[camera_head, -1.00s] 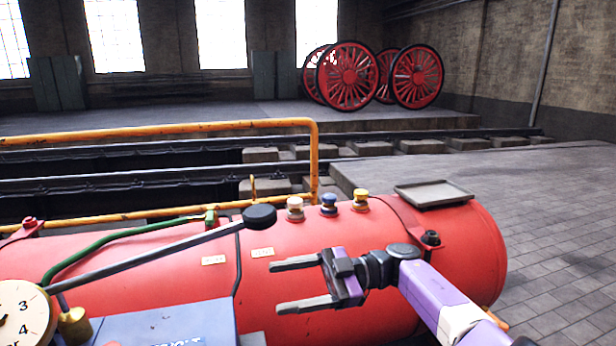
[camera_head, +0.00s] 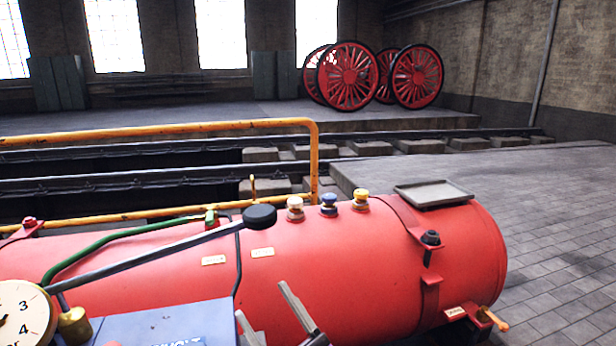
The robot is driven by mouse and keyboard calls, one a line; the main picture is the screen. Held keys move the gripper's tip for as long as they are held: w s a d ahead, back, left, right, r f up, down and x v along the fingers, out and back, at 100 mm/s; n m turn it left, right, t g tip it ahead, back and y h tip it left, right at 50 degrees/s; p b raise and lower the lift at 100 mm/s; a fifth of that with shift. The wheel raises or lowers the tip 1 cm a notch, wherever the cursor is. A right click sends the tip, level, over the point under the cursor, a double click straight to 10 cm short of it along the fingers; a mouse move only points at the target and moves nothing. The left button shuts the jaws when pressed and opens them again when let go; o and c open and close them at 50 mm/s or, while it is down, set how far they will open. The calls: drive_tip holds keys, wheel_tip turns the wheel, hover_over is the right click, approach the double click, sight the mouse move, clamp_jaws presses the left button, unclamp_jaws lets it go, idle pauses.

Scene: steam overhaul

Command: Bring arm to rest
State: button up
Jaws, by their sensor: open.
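My gripper (camera_head: 262,303) is at the bottom edge of the picture, in front of the red boiler tank (camera_head: 340,265). Only its two grey fingers show, apart from each other with nothing between them. The rest of my arm is out of the picture.
On the tank are a long lever with a black knob (camera_head: 259,216), several small coloured knobs, a grey tray (camera_head: 433,193) and an orange-handled valve (camera_head: 492,318). A gauge (camera_head: 22,312) and blue box (camera_head: 165,325) stand at lower left. A yellow railing (camera_head: 160,129) runs behind. Paved floor at right is clear.

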drive_tip(key=s+d+f+m+t+h, duration=0.5)
drive_tip(key=s+d+f+m+h, duration=0.2)
drive_tip(key=s+d+m+h, duration=0.5)
drive_tip(key=s+d+f+g+h, duration=0.25)
drive_tip(key=s+d, duration=0.25)
drive_tip(key=s, duration=0.4)
drive_tip(key=s+d+f+m+g+h, duration=0.1)
drive_tip(key=s+d+g+h, duration=0.3)
drive_tip(key=s, duration=0.6)
drive_tip(key=s+d+f+g+h, duration=0.1)
drive_tip(key=s+d+f, duration=0.1)
drive_tip(key=s+d, duration=0.55)
wheel_tip(320, 180, up, 25)
drive_tip(key=s+a+p, duration=0.2)
drive_tip(key=p, duration=2.3)
